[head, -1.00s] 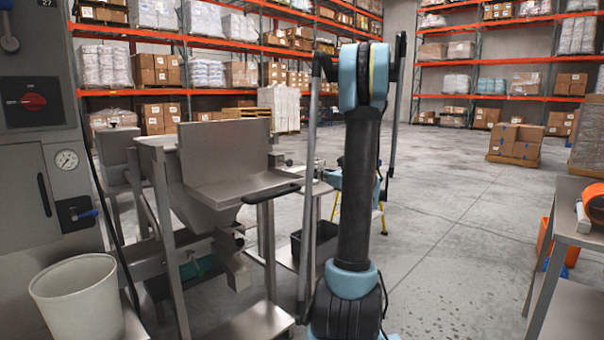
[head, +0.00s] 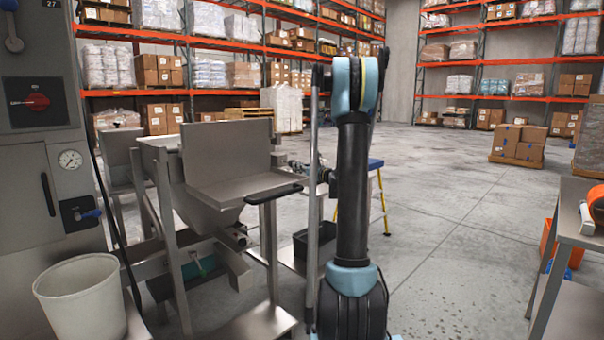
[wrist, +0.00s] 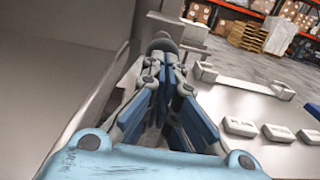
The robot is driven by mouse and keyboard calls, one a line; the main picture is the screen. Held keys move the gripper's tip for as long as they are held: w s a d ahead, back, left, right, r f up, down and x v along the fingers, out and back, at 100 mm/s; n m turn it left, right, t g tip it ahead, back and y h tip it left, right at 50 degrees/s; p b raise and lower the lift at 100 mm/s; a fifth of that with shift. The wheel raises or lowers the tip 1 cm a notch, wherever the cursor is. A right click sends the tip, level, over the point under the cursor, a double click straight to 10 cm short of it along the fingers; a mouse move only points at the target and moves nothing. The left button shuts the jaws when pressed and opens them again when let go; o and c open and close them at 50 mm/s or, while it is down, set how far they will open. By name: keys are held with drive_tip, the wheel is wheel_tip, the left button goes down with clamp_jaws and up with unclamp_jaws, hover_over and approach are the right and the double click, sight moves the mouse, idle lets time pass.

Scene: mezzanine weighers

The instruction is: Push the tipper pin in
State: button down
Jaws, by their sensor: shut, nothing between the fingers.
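In the wrist view my gripper (wrist: 164,72) is shut and empty, its blue-grey fingers together and pointing away from the camera. Just beyond the fingertips is a rounded dark grey knob (wrist: 162,40), which may be the tipper pin's head. The fingers overlap it in the picture, and I cannot tell whether they touch it. The pin's shaft and its depth are hidden. In the head view a steel weigher with a hopper and tray (head: 230,150) stands left of my arm; I cannot make out the pin there.
In the wrist view a steel wall (wrist: 60,75) is close on the left. A bar handle (wrist: 240,82) and several pale labelled blocks (wrist: 239,127) lie on the right. In the head view a black handle (head: 273,194), a white bucket (head: 82,298) and a step stool (head: 375,168) are near.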

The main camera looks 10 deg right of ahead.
drive_tip(key=shift+w+a, duration=0.15)
drive_tip(key=shift+x, duration=1.35)
drive_tip(key=v, duration=1.4)
drive_tip(key=shift+f, duration=0.1)
